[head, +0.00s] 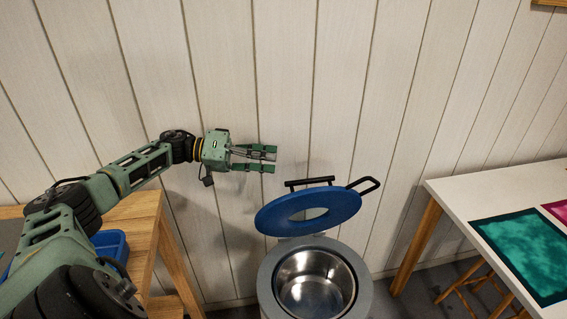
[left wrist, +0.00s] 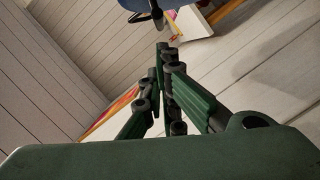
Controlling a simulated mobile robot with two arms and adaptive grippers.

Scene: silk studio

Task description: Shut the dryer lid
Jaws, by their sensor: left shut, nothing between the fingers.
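The dryer (head: 267,284) is a grey round drum with a shiny steel basin (head: 314,284), standing against the panelled wall. Its blue ring-shaped lid (head: 280,216) is raised above the back of the drum, tilted open, with a hole in its middle. A black handle (head: 364,184) sticks out at the lid's right. My left gripper (head: 275,160) is shut and empty, above and to the left of the lid and apart from it. In the left wrist view my left gripper's fingers (left wrist: 165,62) meet, and part of the blue lid (left wrist: 136,4) shows at the top edge. My right gripper is out of view.
A wooden table (head: 146,221) with a blue bin (head: 112,245) stands at the left, under my left arm. A white table (head: 459,199) with a teal cloth (head: 527,250) stands at the right. The wall is close behind the lid. Open space lies above the basin.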

